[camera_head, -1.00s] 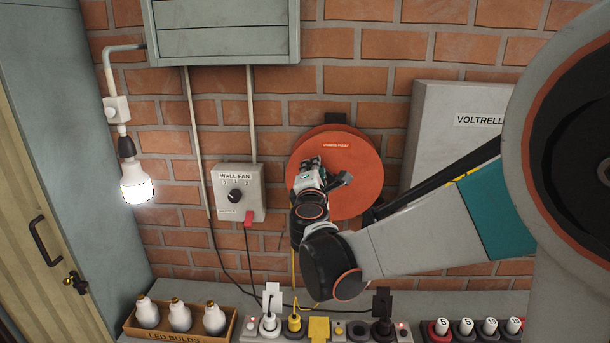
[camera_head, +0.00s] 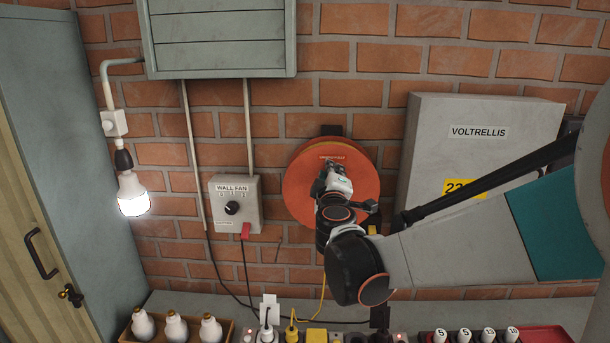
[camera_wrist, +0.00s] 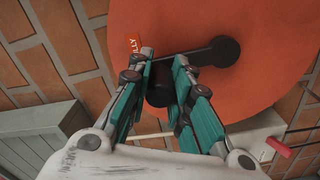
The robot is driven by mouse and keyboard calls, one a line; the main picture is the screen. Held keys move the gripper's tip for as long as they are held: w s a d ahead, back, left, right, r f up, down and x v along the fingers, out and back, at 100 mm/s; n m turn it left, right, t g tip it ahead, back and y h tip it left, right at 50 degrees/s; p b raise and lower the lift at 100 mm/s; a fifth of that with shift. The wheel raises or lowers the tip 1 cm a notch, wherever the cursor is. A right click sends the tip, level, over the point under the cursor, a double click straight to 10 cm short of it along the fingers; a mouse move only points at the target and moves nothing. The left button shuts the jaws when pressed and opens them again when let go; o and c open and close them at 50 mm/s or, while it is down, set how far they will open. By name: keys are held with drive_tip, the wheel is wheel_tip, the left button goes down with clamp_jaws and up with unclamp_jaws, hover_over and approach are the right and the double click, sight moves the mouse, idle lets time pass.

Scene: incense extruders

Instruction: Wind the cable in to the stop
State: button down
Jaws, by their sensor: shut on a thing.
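The orange cable reel (camera_head: 297,194) is mounted on the brick wall and fills much of the wrist view (camera_wrist: 270,80). Its black crank arm (camera_wrist: 205,55) runs from a round end at the right to a dark knob (camera_wrist: 158,95) between my fingers. My gripper (camera_head: 330,170) is in front of the reel face, and its teal fingers are shut on the crank knob. In the head view my wrist hides the crank. The yellow cable (camera_head: 323,296) hangs below the reel beside my arm and curves towards a yellow plug (camera_head: 291,333) at the bottom.
A grey VOLTRELLIS cabinet (camera_head: 430,115) stands right of the reel, behind my arm. A WALL FAN switch box (camera_head: 248,208) and a lit bulb (camera_head: 133,195) are to the left. Bulbs, plugs and numbered pieces (camera_head: 465,336) line the shelf below.

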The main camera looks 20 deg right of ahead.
drive_tip(key=shift+s+d+m, duration=0.1)
drive_tip(key=shift+d+m, duration=0.15)
drive_tip(key=shift+m, duration=0.15)
drive_tip(key=c, duration=1.4)
unclamp_jaws()
drive_tip(key=shift+s, duration=0.1)
drive_tip(key=v, duration=1.2)
